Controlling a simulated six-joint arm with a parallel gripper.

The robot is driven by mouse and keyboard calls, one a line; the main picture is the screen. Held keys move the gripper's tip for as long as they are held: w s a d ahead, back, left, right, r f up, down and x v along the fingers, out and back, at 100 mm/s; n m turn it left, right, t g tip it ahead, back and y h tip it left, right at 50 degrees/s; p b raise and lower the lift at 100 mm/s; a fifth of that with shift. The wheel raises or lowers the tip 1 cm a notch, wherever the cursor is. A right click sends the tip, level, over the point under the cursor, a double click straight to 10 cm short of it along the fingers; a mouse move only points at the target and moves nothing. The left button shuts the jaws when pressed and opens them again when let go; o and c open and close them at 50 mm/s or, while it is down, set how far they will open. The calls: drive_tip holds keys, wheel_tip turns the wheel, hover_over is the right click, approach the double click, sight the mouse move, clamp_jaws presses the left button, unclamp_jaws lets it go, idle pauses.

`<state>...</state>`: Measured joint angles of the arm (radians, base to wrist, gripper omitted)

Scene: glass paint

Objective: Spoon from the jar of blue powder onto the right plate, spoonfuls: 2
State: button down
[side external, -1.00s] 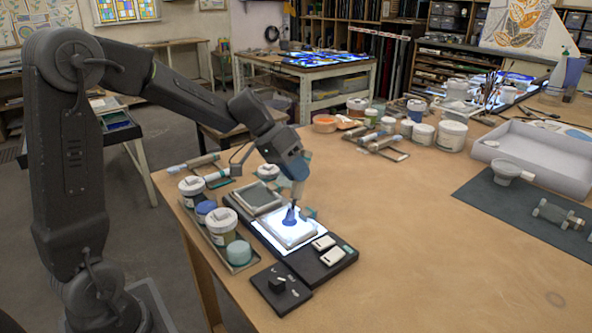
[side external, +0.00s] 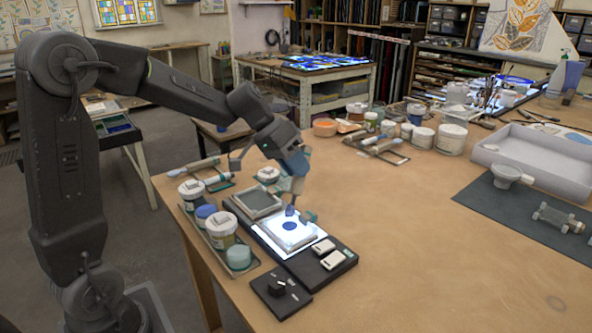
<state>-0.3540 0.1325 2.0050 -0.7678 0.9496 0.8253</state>
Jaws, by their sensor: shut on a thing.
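The right plate (side external: 302,243) is a pale framed square on a glowing light panel, with a round patch of blue powder (side external: 289,226) on it. My gripper (side external: 297,191) is above the plate's far edge, shut on what seems to be a spoon; its handle is mostly hidden. A small dark blue shape (side external: 290,210), probably the spoon's bowl, shows just below the fingers and above the plate. The jar of blue powder (side external: 206,213) stands in the tray at the left, small in view. The left plate (side external: 254,204) has a grey surface with no blue seen on it.
A tray (side external: 217,243) holds the blue jar between white-lidded jars, with a teal pot (side external: 238,257) at its near end.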

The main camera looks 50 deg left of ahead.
drive_tip(key=shift+r, duration=0.1)
drive_tip(key=shift+r, duration=1.95)
drive_tip(key=s+a+r+m+t+y, duration=0.1)
drive_tip(key=s+a+r+t, duration=0.1)
drive_tip(key=s+a, duration=0.55)
drive_tip(key=s+a+r+m+t+y, duration=0.1)
drive_tip(key=s+a+r+t, duration=0.1)
drive_tip(key=s+a, duration=0.55)
wheel_tip(320, 180, down, 9)
drive_tip(key=s+d, duration=0.1)
drive_tip(key=shift+d, duration=0.25)
drive_tip(key=shift+r, duration=0.1)
idle(0.8)
